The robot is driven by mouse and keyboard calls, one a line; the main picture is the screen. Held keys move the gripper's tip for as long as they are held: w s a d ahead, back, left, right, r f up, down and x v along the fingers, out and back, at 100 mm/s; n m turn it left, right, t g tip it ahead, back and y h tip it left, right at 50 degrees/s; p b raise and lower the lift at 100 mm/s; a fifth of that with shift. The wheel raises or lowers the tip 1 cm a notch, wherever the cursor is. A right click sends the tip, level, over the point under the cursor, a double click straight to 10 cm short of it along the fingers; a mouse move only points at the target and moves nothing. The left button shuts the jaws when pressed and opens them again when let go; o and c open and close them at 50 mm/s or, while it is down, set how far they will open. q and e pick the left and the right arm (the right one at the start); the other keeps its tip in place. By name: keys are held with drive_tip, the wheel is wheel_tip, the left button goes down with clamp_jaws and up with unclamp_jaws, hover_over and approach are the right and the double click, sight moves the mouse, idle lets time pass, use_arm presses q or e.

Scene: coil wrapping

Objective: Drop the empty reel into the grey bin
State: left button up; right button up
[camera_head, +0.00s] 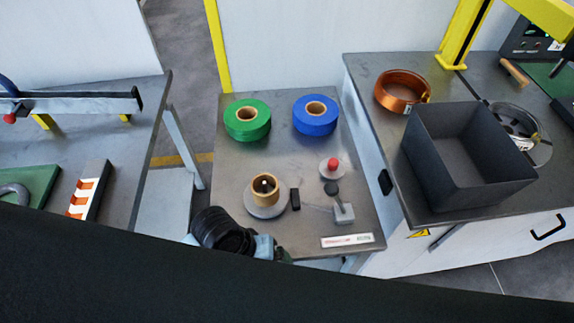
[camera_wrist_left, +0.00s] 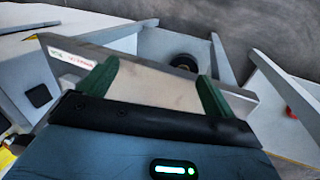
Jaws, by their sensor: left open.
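The empty reel appears to be the bare brown core (camera_head: 265,187) standing upright on a round grey disc (camera_head: 266,210) on the middle table in the head view. The grey bin (camera_head: 465,155) is an open dark box on the right table; the inside that shows is empty. My left gripper (camera_head: 280,253) is at the front edge of the middle table, below and in front of the core, mostly hidden by its own wrist. In the left wrist view its green fingers (camera_wrist_left: 155,90) are apart with nothing between them. My right gripper is not in view.
A green roll (camera_head: 247,119) and a blue roll (camera_head: 315,115) lie at the back of the middle table. A red button (camera_head: 333,164) and a small lever block (camera_head: 343,212) stand right of the core. A copper coil (camera_head: 401,90) lies behind the bin.

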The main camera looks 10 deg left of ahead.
use_arm(q)
drive_tip(key=shift+n, duration=0.7)
drive_tip(key=w, duration=0.1)
drive_tip(key=w+d+r, duration=0.1)
drive_tip(key=w, duration=0.2)
drive_tip(key=shift+w+d+r, duration=0.15)
drive_tip(key=shift+d, duration=0.2)
drive_tip(key=w+r+n+y, duration=0.1)
drive_tip(key=w+r+n, duration=0.15)
drive_tip(key=w, duration=0.35)
wheel_tip(320, 180, up, 6)
drive_tip(key=n+g+y, duration=0.1)
drive_tip(key=n+y, duration=0.2)
drive_tip(key=n, duration=0.3)
hover_over(264, 183)
drive_tip(key=shift+w+f, duration=0.1)
drive_tip(key=shift+f, duration=0.05)
drive_tip(key=shift+f+b, duration=0.7)
drive_tip(key=shift+f, duration=3.2)
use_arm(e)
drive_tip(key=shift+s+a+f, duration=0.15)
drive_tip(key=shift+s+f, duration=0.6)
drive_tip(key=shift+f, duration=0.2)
